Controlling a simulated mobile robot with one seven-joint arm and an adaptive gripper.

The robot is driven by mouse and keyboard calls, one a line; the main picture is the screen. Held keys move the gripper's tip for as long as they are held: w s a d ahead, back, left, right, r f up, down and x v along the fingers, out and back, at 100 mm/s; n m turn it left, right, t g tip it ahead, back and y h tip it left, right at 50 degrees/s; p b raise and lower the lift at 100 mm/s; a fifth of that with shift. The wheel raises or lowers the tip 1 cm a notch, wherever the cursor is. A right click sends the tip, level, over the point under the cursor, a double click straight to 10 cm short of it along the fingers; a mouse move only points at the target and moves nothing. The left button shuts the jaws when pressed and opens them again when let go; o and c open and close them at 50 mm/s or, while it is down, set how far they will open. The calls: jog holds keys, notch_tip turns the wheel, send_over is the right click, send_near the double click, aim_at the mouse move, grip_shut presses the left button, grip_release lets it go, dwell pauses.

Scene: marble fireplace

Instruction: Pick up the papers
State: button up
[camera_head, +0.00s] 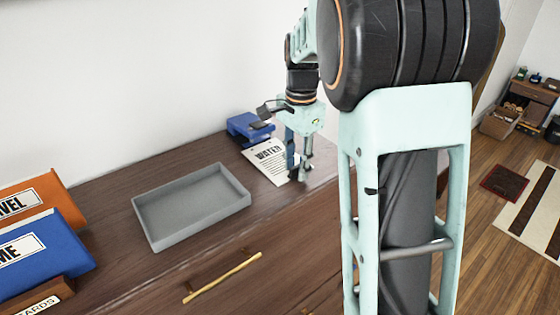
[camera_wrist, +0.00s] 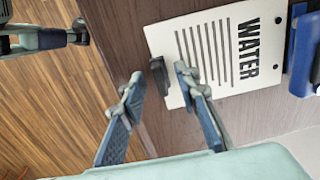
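The papers (camera_head: 268,159) lie flat on the brown dresser top, a white sheet headed "WATER" with lines of text. In the wrist view the papers (camera_wrist: 212,52) show face up, with a small dark piece (camera_wrist: 159,75) at their near edge. My gripper (camera_head: 298,176) points down at the right end of the papers. In the wrist view my gripper (camera_wrist: 156,84) has its two fingers apart, with nothing held between them. One finger overlaps the sheet in the picture and the other is off its edge. I cannot tell whether the fingers touch the dresser.
A blue device (camera_head: 248,127) stands beside the papers against the wall. An empty grey tray (camera_head: 192,234) lies left on the dresser (camera_head: 120,205). Orange (camera_head: 30,205) and blue (camera_head: 45,246) folders stand at the far left. The dresser's edge is close to my gripper.

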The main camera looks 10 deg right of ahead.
grip_shut()
jog(key=shift+r, duration=0.1)
dwell(0.4)
